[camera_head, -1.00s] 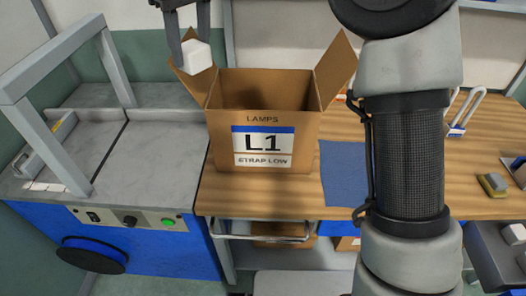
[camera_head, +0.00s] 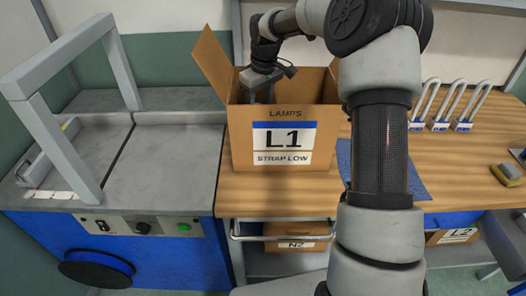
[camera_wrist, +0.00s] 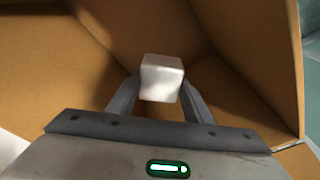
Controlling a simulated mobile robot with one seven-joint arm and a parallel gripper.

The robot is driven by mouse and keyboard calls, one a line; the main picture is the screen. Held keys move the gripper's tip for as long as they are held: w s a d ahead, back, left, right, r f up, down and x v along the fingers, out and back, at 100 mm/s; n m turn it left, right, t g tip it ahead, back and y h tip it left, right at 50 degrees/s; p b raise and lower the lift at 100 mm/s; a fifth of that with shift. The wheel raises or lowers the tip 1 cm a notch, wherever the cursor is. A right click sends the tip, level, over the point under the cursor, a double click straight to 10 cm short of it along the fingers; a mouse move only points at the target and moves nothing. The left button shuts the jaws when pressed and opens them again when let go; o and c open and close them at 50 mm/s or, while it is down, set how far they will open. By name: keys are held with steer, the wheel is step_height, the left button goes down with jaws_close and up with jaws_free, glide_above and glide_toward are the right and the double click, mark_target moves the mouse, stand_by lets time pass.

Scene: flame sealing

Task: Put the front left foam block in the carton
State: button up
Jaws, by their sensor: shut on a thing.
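The open carton (camera_head: 283,157), labelled LAMPS, L1 and STRAP LOW, stands on the wooden bench with its flaps up. My gripper (camera_head: 262,98) reaches down into the carton's mouth in the head view, where the front wall hides its fingertips. In the wrist view my gripper (camera_wrist: 160,88) is shut on a white foam block (camera_wrist: 161,78), held between the two fingers inside the brown carton walls (camera_wrist: 245,45). The block is hidden in the head view. I cannot tell whether it touches the carton floor.
A grey machine table (camera_head: 165,170) with an arch frame (camera_head: 60,60) stands left of the bench. A blue mat (camera_head: 412,180) lies right of the carton, partly behind my arm. Several padlock-like shackles (camera_head: 440,105) stand farther right.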

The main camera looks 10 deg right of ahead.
step_height(320, 180, down, 11)
steer(key=shift+d+r+b, duration=0.15)
steer(key=shift+b, duration=0.35)
steer(key=o, duration=1)
steer(key=r, duration=0.4)
steer(key=s+r, duration=0.1)
steer(key=r, duration=0.3)
steer(key=d+r+p, duration=0.1)
steer(key=r, duration=0.3)
steer(key=shift+s, duration=0.25)
